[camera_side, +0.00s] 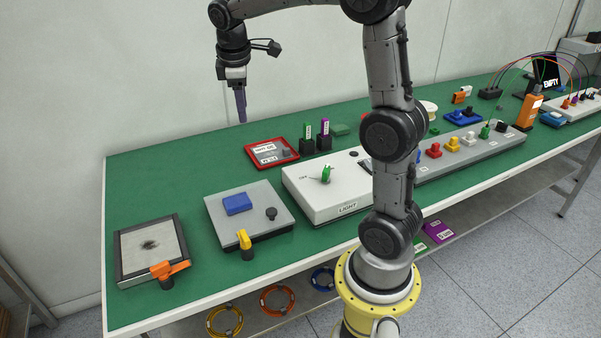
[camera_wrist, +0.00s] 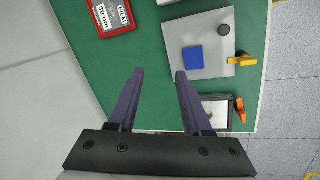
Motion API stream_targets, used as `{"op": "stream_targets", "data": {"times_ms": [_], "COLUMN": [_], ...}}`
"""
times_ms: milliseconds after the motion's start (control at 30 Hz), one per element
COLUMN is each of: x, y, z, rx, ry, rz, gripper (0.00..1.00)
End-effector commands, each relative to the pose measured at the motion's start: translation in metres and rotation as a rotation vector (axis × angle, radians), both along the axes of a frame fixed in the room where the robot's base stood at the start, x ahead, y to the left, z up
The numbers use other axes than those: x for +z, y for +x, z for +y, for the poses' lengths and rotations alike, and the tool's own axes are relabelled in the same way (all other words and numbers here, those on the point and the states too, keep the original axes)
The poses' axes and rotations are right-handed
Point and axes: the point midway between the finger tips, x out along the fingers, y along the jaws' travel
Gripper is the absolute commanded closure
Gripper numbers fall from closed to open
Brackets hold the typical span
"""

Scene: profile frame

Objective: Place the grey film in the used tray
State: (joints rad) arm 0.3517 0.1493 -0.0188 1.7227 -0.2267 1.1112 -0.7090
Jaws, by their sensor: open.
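A red tray (camera_side: 251,143) lies flat near the back edge of the bench, with white labels and a small dark grey piece (camera_side: 287,153) at its right side. A pale grey sheet with a dark smudge (camera_side: 135,255) sits in a dark frame at the bench's left end. I cannot tell for sure which grey piece is the film. My gripper (camera_side: 241,119) is open and empty, pointing down above the bench's back edge, left of the red tray. Its fingers stand apart in the wrist view (camera_wrist: 160,74).
A grey plate (camera_side: 221,224) carries a blue block (camera_side: 237,204) and a black knob (camera_side: 271,213), with a yellow clamp (camera_side: 244,239) in front. An orange clamp (camera_side: 168,269) stands by the frame. A white light box (camera_side: 330,190) and two black holders (camera_side: 308,145) stand right. Bare green bench lies left.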

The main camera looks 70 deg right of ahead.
Motion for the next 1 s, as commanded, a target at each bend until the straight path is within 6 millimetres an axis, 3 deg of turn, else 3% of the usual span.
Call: {"op": "stream_targets", "data": {"times_ms": [33,233,500,700,1000], "x": [0.010,0.022,0.000,-0.021,-0.025], "y": [-0.015,-0.078,-0.164,-0.197,-0.203], "z": [0.023,0.095,0.161,0.179,0.182], "rx": [-0.018,-0.130,-0.278,-0.346,-0.363], "ry": [0.013,0.105,0.274,0.359,0.377], "rz": [-0.048,-0.210,-0.376,-0.428,-0.435], "gripper": [0.50,0.50,0.50,0.50,0.50]}}
